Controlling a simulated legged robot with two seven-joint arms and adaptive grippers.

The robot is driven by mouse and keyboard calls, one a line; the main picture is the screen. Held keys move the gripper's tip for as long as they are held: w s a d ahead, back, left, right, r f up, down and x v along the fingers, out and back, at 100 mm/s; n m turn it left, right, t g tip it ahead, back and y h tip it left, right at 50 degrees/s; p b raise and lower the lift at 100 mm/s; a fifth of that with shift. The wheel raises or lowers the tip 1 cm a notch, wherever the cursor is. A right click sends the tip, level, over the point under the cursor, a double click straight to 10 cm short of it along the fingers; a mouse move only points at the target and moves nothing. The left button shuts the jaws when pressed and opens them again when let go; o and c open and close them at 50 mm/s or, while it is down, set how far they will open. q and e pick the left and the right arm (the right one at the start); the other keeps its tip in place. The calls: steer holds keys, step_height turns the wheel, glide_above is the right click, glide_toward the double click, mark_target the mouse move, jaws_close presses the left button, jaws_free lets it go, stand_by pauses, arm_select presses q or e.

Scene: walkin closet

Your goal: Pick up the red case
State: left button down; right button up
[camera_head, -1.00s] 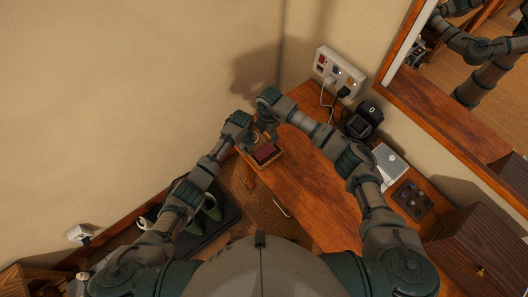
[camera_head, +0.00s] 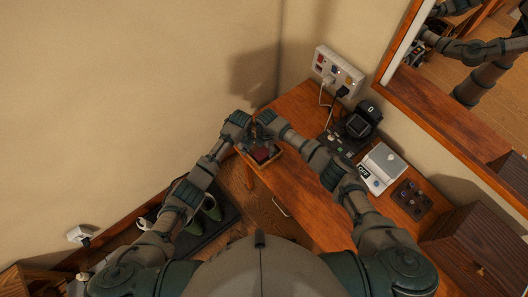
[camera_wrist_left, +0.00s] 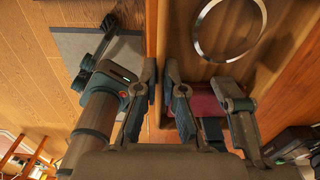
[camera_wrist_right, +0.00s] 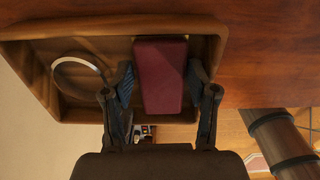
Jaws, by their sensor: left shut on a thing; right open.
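The dark red case (camera_head: 263,154) lies in a shallow wooden tray (camera_wrist_right: 216,40) at the far left corner of the desk. In the right wrist view, the case (camera_wrist_right: 160,75) sits between the spread fingers of my right gripper (camera_wrist_right: 162,88), which is open, with a gap on the left. In the left wrist view, my left gripper (camera_wrist_left: 160,88) is shut on the tray's side wall, beside the case (camera_wrist_left: 206,102). The case's near end is partly hidden by my right fingers there.
A metal ring (camera_wrist_right: 75,72) lies in the tray beside the case. A black watch stand (camera_head: 360,122), a white box (camera_head: 382,166) and a dark small tray (camera_head: 411,198) stand along the desk (camera_head: 310,185). The wall socket strip (camera_head: 338,70) has cables hanging from it.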

mark_target(268, 150)
steer(key=shift+d, duration=0.1)
steer(key=c, duration=0.9)
steer(key=shift+o, duration=0.2)
steer(key=shift+r, duration=0.55)
steer(key=r, duration=0.2)
steer(key=shift+s+d+r, duration=0.15)
steer(key=shift+d+r, duration=0.05)
steer(key=shift+r, duration=0.1)
arm_select(q)
steer(key=shift+d, duration=0.1)
arm_select(e)
steer(key=s+d, duration=0.3)
steer(key=s, duration=0.1)
steer(key=s+d, duration=0.4)
steer(key=s, duration=0.1)
steer(key=s+d, duration=0.3)
steer(key=s, duration=0.2)
steer(key=shift+s+d, duration=0.15)
steer(key=shift+s, duration=0.05)
arm_select(q)
steer(key=c, duration=1.2)
jaws_free()
steer(key=shift+r, duration=0.1)
step_height(268, 150, up, 12)
